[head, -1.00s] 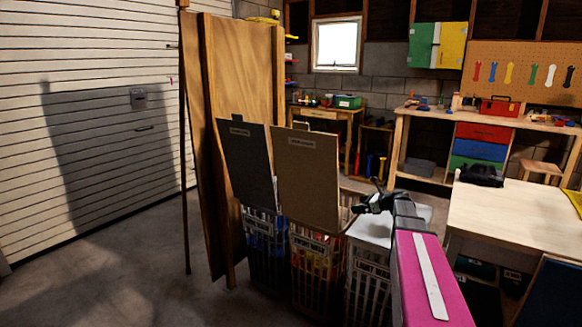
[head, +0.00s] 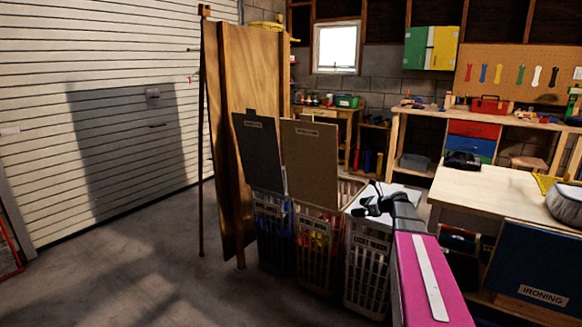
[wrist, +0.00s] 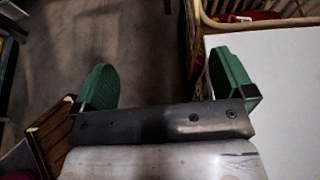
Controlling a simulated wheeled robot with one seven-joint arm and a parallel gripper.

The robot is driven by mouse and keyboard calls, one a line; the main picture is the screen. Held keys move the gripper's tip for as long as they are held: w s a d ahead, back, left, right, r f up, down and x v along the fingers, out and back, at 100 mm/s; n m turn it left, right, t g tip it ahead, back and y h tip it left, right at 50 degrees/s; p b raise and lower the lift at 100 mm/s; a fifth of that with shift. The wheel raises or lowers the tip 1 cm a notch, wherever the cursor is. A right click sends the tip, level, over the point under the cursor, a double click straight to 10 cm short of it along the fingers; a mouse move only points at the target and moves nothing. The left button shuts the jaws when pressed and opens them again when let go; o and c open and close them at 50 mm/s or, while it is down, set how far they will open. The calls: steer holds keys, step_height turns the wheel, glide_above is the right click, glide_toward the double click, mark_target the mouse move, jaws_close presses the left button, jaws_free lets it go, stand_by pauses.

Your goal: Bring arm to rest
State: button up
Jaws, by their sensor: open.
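My arm reaches forward from the lower right of the head view, with its magenta link nearest the camera. My gripper (head: 366,202) is at its far end, just above the white-topped basket (head: 393,207). In the wrist view, the two green finger pads of my gripper (wrist: 165,85) stand wide apart. Nothing is between them; bare floor shows there. The right finger is over or beside the edge of a white surface (wrist: 290,95). I cannot tell whether it touches.
Lidded laundry baskets (head: 317,240) stand left of my gripper, two with raised dark lids (head: 312,165). A wooden panel (head: 250,110) stands behind. A pale table (head: 480,190) and an ironing bin (head: 535,270) are to the right. Floor (head: 130,270) at left is clear.

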steer(key=s+a+f+n+g+h, duration=0.2)
steer(key=s+f+n, duration=0.3)
steer(key=s+n, duration=0.3)
steer(key=s+a+f+n+g+h, duration=0.2)
steer(key=s+a+f+n+h, duration=0.3)
steer(key=s+n, duration=0.3)
steer(key=s+a+f+n+g+h, duration=0.3)
steer(key=s+n, duration=0.5)
steer(key=s, duration=0.5)
step_height(320, 180, down, 2)
steer(key=shift+s+a+h, duration=0.2)
steer(key=shift+a+h, duration=0.3)
